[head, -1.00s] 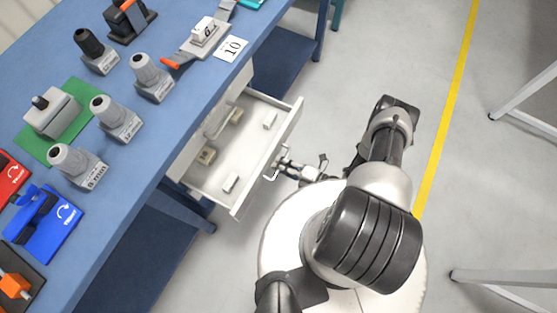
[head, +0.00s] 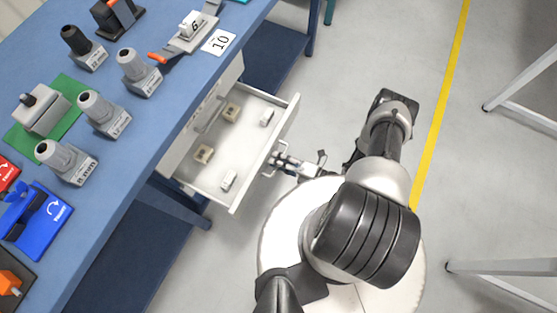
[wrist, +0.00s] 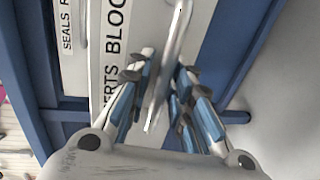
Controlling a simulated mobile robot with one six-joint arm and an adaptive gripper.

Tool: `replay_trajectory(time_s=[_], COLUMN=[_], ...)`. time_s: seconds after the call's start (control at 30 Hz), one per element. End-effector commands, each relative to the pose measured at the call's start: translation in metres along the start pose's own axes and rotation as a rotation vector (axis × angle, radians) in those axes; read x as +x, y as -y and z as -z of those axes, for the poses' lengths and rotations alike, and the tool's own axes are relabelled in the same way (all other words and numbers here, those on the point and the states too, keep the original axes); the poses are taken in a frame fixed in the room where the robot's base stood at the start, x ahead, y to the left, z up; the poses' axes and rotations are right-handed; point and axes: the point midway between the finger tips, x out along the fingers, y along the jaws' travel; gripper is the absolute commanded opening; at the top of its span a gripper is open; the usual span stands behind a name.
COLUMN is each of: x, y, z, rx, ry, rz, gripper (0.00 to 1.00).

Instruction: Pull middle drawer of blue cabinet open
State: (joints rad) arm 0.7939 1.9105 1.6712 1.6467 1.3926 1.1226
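A white drawer (head: 208,180) stands pulled out from under the blue bench. It holds several small blocks, and its front panel faces my body. My gripper (head: 276,163) is at the outside of that front, on the drawer's handle. In the wrist view my gripper's blue-padded fingers (wrist: 163,92) lie on both sides of the metal bar handle (wrist: 178,35) and look closed on it. The held drawer's label (wrist: 113,55) reads in part "ERTS BLOC". Another front beside it, labelled "SEALS R", has its own handle (wrist: 83,22).
A blue leg (wrist: 235,117) borders the drawers. Grey floor with a yellow line (head: 440,110) is clear to the right; white-legged furniture (head: 515,85) stands farther right.

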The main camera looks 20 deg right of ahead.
Motion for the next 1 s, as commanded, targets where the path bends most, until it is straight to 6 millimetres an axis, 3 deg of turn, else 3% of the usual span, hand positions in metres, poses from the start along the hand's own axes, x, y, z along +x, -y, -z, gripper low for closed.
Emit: replay_trajectory(time_s=[0.23,0.37,0.8,1.0], x=[-0.002,-0.013,-0.089,-0.113], y=[0.001,0.001,0.001,0.000], z=[0.000,-0.002,-0.002,-0.001], rx=[0.001,0.002,0.001,0.000], ry=[0.001,0.004,0.007,0.003], rz=[0.002,0.002,0.002,0.001], gripper=[0.19,0.19,0.19,0.19])
